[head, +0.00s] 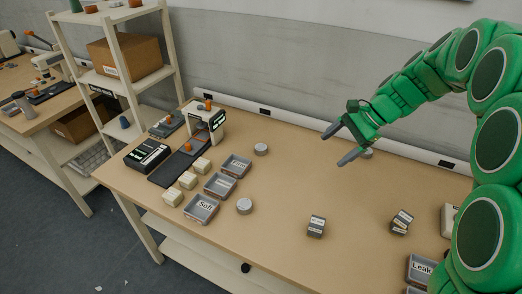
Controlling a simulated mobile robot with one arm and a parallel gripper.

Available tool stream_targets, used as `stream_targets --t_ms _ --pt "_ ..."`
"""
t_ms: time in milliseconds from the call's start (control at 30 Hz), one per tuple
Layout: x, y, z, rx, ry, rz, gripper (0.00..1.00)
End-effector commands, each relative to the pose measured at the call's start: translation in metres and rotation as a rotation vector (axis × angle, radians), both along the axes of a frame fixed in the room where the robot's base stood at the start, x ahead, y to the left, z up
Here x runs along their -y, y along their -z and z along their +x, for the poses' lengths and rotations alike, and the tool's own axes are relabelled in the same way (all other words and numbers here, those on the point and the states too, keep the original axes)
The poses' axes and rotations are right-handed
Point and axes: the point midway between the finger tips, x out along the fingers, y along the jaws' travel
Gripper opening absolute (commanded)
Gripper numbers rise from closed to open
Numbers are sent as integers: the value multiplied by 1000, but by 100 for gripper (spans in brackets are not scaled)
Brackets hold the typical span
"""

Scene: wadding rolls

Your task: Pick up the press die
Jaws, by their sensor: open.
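My green gripper (338,145) is open and empty, above the back of the wooden table (300,180), with its two grey fingers pointing left. I cannot tell for sure which thing is the press die. Candidates are a small grey block with a white label (316,226) at the front middle, a similar pair of grey labelled blocks (402,222) to the right, and round grey discs: one near the trays (244,206), one further back (261,149), one partly hidden behind my gripper (366,154). The gripper touches none of these.
Grey trays, one marked "Soft" (202,221), stand left of centre beside several cream blocks (187,180). A white press-like machine (206,120) and a black box (147,155) are at the left. A "Leak" tray (420,282) is front right. The table's middle is clear.

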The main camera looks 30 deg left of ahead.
Motion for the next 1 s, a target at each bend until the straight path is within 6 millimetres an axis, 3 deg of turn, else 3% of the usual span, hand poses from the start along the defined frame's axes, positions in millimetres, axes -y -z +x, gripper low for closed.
stream_targets --t_ms 400,1000 --pt "-60 37 69 -115 119 92 84" --pt "-141 108 143 -299 265 209 84"
